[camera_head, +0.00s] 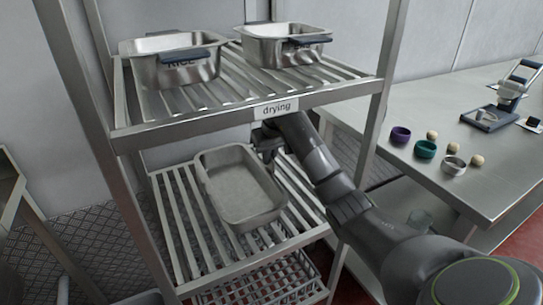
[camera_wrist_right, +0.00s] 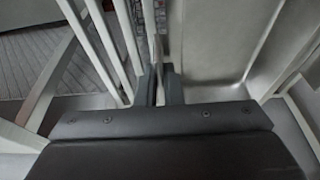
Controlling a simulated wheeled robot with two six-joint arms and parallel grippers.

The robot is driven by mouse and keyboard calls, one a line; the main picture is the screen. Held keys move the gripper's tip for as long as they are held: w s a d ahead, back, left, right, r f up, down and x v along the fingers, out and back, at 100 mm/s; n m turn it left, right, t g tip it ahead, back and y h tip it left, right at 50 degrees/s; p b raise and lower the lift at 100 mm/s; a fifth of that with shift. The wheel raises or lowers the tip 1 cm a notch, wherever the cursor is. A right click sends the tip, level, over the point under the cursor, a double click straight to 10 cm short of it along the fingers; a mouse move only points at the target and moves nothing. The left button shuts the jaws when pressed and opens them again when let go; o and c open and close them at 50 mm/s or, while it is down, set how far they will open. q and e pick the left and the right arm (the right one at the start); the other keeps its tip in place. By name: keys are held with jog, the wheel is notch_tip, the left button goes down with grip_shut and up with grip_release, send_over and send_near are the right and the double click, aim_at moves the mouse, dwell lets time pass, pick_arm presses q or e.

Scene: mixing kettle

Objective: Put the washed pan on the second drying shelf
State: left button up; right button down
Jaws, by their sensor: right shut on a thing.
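The grey rectangular pan (camera_head: 240,188) is level over the slatted shelf (camera_head: 180,225) below the one labelled "drying". It looks to rest on the slats, but a small gap cannot be ruled out. My right gripper (camera_head: 268,152) reaches under the upper shelf and is shut on the pan's right rim near its far end. In the right wrist view the gripper's fingers (camera_wrist_right: 160,84) close on the rim, with the pan (camera_wrist_right: 215,40) to their right. My left gripper is not in view.
Two metal pans with dark handles (camera_head: 178,68) (camera_head: 285,44) stand on the upper drying shelf (camera_head: 220,115). Rack posts (camera_head: 385,80) frame the space closely. A steel table (camera_head: 480,185) at right holds small bowls (camera_head: 425,148) and balls. Bare slats lie left of the pan.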

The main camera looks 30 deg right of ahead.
jog(key=shift+w+a+f, duration=0.1)
jog(key=shift+w+f, duration=0.05)
jog(key=c, duration=1.6)
grip_release()
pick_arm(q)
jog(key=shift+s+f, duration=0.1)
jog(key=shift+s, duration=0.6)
pick_arm(e)
jog(key=shift+o, duration=0.2)
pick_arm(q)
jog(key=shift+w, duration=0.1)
